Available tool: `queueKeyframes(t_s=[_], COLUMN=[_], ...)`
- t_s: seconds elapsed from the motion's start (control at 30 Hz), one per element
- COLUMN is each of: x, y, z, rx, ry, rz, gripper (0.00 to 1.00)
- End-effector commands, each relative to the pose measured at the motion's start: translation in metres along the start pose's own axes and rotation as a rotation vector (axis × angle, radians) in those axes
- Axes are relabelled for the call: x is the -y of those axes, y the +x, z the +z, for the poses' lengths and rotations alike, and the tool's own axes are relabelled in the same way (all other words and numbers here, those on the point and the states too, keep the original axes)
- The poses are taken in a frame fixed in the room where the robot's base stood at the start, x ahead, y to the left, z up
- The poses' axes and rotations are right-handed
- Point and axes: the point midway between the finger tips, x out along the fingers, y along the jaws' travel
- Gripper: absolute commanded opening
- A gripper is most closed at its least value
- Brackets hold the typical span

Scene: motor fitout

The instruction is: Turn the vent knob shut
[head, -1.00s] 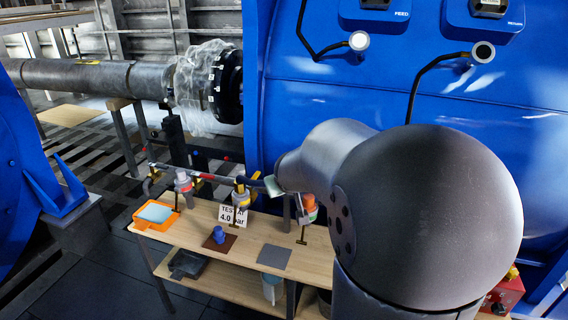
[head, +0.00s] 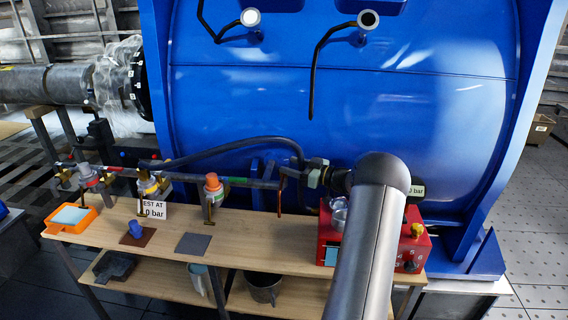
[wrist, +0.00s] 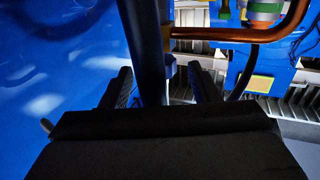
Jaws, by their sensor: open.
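A red box (head: 330,232) stands at the right end of the bench, partly behind my arm. A yellow knob (head: 417,230) sits on its right upper side, and a small dark dial (head: 408,266) is on its front. No label shows which is the vent knob. My gripper is hidden behind my arm in the head view. In the wrist view my gripper (wrist: 160,86) is open, its two dark fingers apart. A thick dark hose or bar (wrist: 143,45) passes between or beyond them; I cannot tell which. Neither knob can be made out there.
A pipe manifold with an orange-capped valve (head: 213,183) runs along the wooden bench (head: 250,255). A black hose (head: 215,150) arches above it. The large blue housing (head: 430,110) stands close behind. A copper pipe (wrist: 225,35) crosses the wrist view's upper right.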

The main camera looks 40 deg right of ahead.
Motion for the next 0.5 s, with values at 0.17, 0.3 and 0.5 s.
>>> queueKeyframes(t_s=[0.17,0.3,0.5], x=[0.000,0.000,0.000], y=[0.025,0.034,0.036], z=[-0.001,-0.001,0.000], rx=[-0.001,-0.001,0.000], ry=[0.000,-0.001,-0.001], rz=[0.000,0.002,0.002], gripper=[0.55,0.55,0.55])
